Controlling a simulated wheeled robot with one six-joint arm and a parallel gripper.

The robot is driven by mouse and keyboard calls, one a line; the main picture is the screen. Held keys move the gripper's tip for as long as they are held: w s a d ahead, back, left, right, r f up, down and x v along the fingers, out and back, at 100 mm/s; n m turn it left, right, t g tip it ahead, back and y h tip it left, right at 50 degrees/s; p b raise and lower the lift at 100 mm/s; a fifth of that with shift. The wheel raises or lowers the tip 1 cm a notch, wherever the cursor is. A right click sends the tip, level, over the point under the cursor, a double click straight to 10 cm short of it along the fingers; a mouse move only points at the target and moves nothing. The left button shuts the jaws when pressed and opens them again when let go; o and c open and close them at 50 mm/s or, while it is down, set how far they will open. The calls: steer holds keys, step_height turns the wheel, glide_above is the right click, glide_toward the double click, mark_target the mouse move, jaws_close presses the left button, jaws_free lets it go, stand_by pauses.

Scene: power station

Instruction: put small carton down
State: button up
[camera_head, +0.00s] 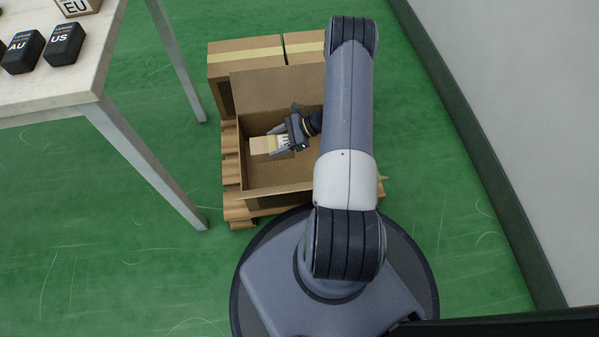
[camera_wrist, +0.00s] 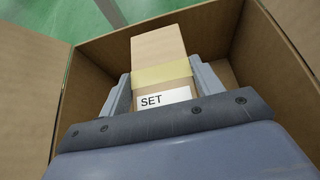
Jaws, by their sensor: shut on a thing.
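My gripper (camera_head: 279,143) is inside a large open cardboard box (camera_head: 270,178) on a pallet. It is shut on a small carton (camera_head: 262,145), a light brown box with a pale tape band. In the wrist view the small carton (camera_wrist: 158,52) sits between the two fingers of my gripper (camera_wrist: 160,80), with a white label reading "SET" on its near face. The open box (camera_wrist: 98,48) surrounds it there, with walls on both sides. Whether the carton touches the box floor I cannot tell.
The wooden pallet (camera_head: 232,203) lies under the box. Closed taped cartons (camera_head: 240,52) stand behind it. A table (camera_head: 85,88) at the upper left bears black boxes marked AU (camera_head: 22,52) and US (camera_head: 64,43) and an EU carton (camera_head: 78,6). A wall (camera_head: 520,100) runs along the right.

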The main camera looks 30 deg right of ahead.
steer(key=shift+s+d+f, duration=0.1)
steer(key=shift+s+f, duration=0.05)
steer(key=shift+f, duration=0.45)
step_height(320, 180, down, 10)
steer(key=b, duration=0.4)
steer(key=shift+s, duration=0.1)
steer(key=shift+f+b, duration=0.1)
steer(key=shift+b, duration=0.2)
steer(key=o, duration=1.2)
steer(key=shift+r, duration=0.2)
steer(key=p+v, duration=0.4)
steer(key=v, duration=0.8)
